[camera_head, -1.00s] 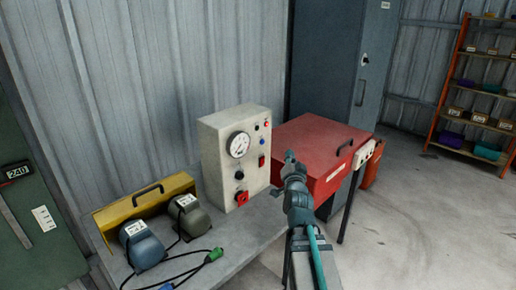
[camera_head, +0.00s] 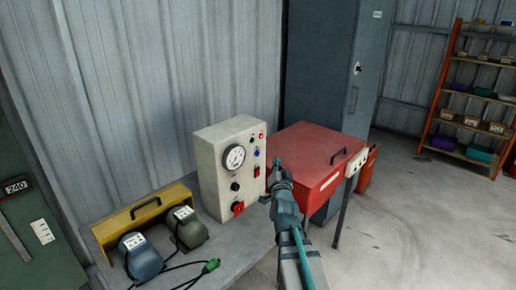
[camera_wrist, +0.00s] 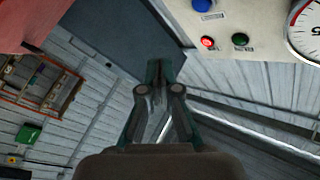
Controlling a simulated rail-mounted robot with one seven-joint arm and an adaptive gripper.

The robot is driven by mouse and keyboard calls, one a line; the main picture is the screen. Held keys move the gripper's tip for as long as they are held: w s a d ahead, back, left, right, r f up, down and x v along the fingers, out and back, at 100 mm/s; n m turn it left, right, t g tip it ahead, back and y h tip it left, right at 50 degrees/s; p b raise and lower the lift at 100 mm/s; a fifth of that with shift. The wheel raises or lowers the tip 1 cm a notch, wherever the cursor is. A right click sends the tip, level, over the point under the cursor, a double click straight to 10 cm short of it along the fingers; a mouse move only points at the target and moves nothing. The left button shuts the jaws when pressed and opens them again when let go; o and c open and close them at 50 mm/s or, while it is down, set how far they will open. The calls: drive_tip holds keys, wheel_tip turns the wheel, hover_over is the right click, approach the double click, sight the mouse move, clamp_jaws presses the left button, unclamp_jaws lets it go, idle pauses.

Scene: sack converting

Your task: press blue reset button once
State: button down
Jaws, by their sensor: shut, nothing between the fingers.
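The blue button (camera_head: 257,153) is on the right part of the front of the cream control box (camera_head: 211,172). It sits below a small red lamp (camera_head: 262,135) and above a red switch (camera_head: 256,171). In the wrist view the blue button (camera_wrist: 202,5) is at the top edge, partly cut off. My gripper (camera_head: 279,163) is just right of the button in the head view, in front of the red cabinet. In the wrist view my gripper (camera_wrist: 162,72) is shut and empty. Its tips appear apart from the button, lower and to the left of it.
A gauge (camera_head: 234,157), a black knob (camera_head: 235,187) and a red rotary switch (camera_head: 238,208) share the box front. The red cabinet (camera_head: 305,150) stands close on the right.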

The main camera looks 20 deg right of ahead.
sight(258, 154)
drive_tip(key=w+a+p, duration=0.2)
drive_tip(key=w+p, duration=0.3)
drive_tip(key=shift+w+a, duration=0.3)
idle(1.4)
drive_tip(key=shift+w+a+p, duration=0.15)
drive_tip(key=shift+w+p, duration=0.2)
drive_tip(key=shift+w, duration=0.05)
drive_tip(key=shift+w+a, duration=0.2)
drive_tip(key=shift+w, duration=0.2)
idle(0.7)
drive_tip(key=shift+s, duration=0.1)
drive_tip(key=shift+s+d+b, duration=0.35)
drive_tip(key=shift+s+b, duration=0.25)
drive_tip(key=shift+s, duration=0.1)
